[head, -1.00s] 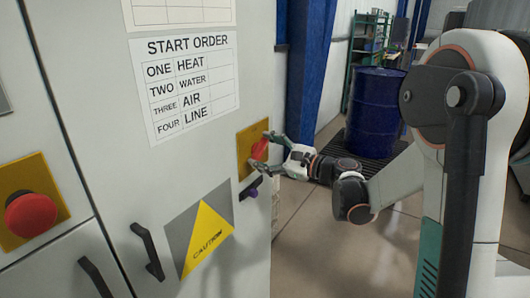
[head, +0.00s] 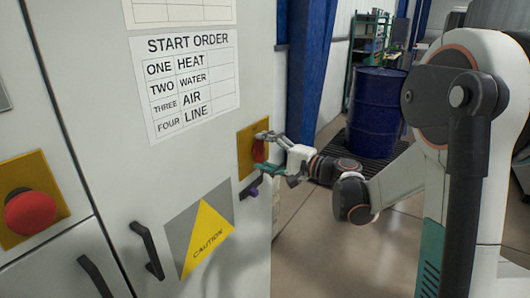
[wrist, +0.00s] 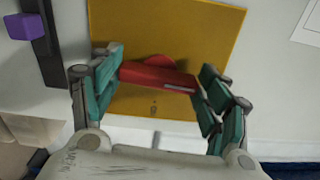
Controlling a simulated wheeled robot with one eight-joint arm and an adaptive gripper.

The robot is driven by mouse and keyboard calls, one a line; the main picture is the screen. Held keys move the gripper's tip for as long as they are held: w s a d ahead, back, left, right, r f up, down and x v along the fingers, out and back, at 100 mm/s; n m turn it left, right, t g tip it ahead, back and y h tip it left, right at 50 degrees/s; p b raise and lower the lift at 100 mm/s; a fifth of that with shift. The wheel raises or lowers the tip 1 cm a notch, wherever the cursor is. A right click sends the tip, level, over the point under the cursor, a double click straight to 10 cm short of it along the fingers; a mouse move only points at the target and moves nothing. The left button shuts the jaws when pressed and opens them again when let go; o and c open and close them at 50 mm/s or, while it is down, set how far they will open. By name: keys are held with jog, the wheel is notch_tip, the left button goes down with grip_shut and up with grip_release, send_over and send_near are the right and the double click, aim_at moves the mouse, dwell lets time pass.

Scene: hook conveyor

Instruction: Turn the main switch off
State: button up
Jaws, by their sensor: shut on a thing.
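The main switch is a red handle (head: 259,151) on a yellow plate (head: 243,163) at the right edge of the grey cabinet front. My gripper (head: 268,155) is at this handle, coming from the right. In the wrist view the red switch bar (wrist: 150,76) lies nearly level, slightly tilted, across the yellow plate (wrist: 215,30). The two green-padded fingers of my gripper (wrist: 160,80) are at its two ends, shut on it. The fingers hide the ends of the bar.
A black latch with a purple knob (head: 253,192) sits just below the plate. A red mushroom button (head: 30,212) and black door handles (head: 147,250) are at the left. A blue drum (head: 375,110) stands behind my arm. Bare floor lies right of the cabinet.

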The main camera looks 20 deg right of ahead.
jog(key=shift+n, duration=0.7)
jog(key=o, duration=1.1)
jog(key=shift+c, duration=0.2)
jog(key=shift+s, duration=0.1)
jog(key=v, duration=1.1)
jog(key=shift+s+d, duration=0.3)
